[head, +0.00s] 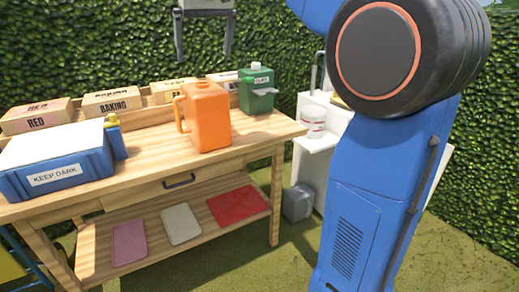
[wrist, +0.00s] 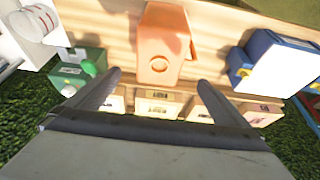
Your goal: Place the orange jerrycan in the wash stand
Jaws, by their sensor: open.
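The orange jerrycan (head: 207,115) stands upright on the wooden bench, right of its middle, with its handle toward the left. It also shows in the wrist view (wrist: 163,42), ahead of and between the fingers. My gripper (wrist: 152,82) is open and empty, with the can apart from both fingertips. A white stand (head: 312,140), which looks like the wash stand, is right of the bench. My blue arm hides much of it.
A green can (head: 257,92) stands close right of the orange can. A blue box (head: 55,168) marked KEEP DARK is at the bench's left. Several labelled boxes (head: 112,102) line the back. A white-and-red tub (head: 313,122) sits on the white stand. A hedge stands behind.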

